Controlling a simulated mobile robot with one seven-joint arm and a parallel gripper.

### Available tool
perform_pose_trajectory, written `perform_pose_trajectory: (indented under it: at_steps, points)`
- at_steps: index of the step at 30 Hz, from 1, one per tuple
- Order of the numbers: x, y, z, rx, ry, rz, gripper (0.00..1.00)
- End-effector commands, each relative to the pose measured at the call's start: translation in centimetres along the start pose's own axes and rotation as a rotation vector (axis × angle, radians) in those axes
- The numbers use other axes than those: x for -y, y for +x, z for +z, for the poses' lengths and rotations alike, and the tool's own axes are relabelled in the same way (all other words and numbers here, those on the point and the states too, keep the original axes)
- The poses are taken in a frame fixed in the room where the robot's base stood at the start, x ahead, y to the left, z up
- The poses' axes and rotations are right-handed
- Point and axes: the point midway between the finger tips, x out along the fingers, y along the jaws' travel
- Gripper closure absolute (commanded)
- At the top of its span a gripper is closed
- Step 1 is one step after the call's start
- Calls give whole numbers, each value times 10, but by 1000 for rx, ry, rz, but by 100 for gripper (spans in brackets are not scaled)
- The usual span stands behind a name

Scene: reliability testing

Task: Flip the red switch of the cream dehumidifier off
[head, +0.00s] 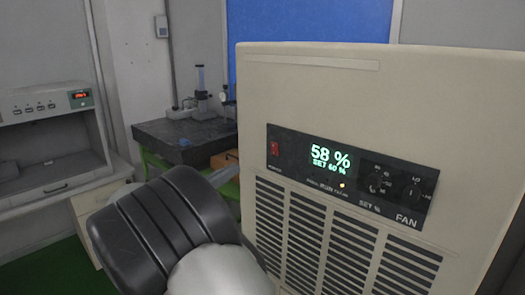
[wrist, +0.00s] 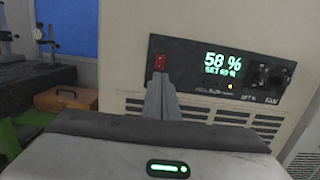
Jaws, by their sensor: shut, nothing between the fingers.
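The cream dehumidifier (head: 350,95) fills the right of the head view and also shows in the wrist view (wrist: 125,45). Its black panel has a lit green display reading 58 % and SET 60 %, and an amber light. The red switch (head: 275,150) sits at the panel's left end. In the wrist view the red switch (wrist: 160,62) shows just above the tips of my gripper (wrist: 161,78). The gripper is shut and empty, pointing at the switch. I cannot tell whether the tips touch it.
A dark stone-topped table (head: 185,138) with instruments stands behind at left, with an orange-brown case (wrist: 66,97) beside the dehumidifier. A grey cabinet (head: 45,115) with a red readout stands at far left. Vent slots (head: 330,245) lie below the panel, and two knobs are at its right.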

Motion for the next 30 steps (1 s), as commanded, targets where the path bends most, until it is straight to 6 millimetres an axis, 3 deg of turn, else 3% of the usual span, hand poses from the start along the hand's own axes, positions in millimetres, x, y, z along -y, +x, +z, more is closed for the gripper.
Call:
perform_pose_trajectory:
  at_steps: [11, 30]
  points:
    - [1, 7, 0, -2, 2, -2, 100]
    - [2, 124, 1, -2, 2, -4, 100]
